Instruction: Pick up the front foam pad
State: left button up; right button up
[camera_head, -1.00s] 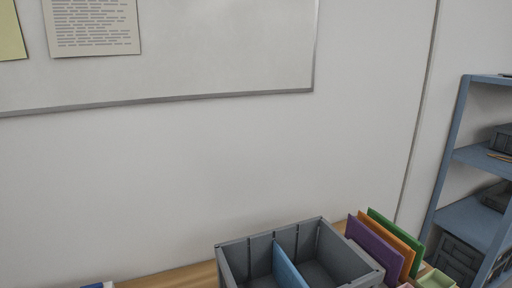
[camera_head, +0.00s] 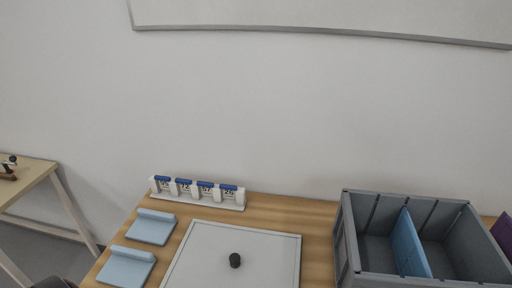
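Two light blue foam pads lie on the left part of the wooden table. The front foam pad (camera_head: 127,267) is nearer to me, close to the table's left edge, and has a raised strip along its far side. The back foam pad (camera_head: 151,227) lies just behind it, a little to the right, with a gap between them. Neither of my grippers shows in the head view. Nothing covers the front pad.
A white rack with blue-topped number tags (camera_head: 197,193) stands behind. A grey crate with a blue divider (camera_head: 408,245) is at right. Another table (camera_head: 30,178) stands at far left.

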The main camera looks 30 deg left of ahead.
aim_at(126, 267)
jog(key=u, duration=2.25)
